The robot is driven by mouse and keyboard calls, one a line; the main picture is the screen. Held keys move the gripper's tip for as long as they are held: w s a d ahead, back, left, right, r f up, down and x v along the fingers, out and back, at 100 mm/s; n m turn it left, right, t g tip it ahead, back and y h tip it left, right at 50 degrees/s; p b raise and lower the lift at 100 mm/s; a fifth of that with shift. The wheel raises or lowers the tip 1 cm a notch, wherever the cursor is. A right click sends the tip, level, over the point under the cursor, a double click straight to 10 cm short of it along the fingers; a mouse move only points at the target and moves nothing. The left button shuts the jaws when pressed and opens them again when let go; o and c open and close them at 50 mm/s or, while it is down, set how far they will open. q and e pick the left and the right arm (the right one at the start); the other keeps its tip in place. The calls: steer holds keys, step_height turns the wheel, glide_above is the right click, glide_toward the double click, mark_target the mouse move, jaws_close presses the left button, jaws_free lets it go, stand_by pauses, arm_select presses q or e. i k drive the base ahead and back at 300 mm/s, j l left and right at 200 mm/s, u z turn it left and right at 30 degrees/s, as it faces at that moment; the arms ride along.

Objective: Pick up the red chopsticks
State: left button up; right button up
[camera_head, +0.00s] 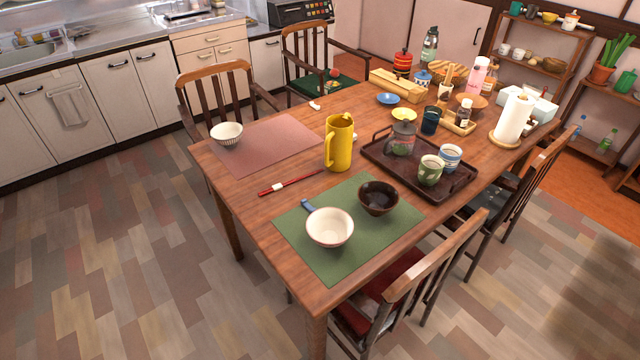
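The red chopsticks (298,180) lie on the wooden table between the pink mat and the green mat. They lie slantwise, with a small white piece (278,187) near their left end. The yellow pitcher (339,143) stands just beyond their right end. Neither of my grippers shows in the head view.
The green mat (320,265) holds a white bowl (329,227), a dark bowl (378,197) and a small blue item (308,205). The pink mat (270,150) holds a striped bowl (227,134). A dark tray (458,185) with cups stands to the right. Chairs surround the table (240,195). The floor at left is clear.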

mark_target(279, 186)
steer(key=z, duration=1.7)
steer(key=j+z, duration=0.1)
steer(key=j, duration=0.3)
steer(key=k+j+z, duration=0.1)
steer(key=j, duration=0.35)
steer(key=k+j+z, duration=0.15)
steer(key=j, duration=0.25)
steer(key=k+j+z, duration=0.1)
steer(key=j, duration=0.3)
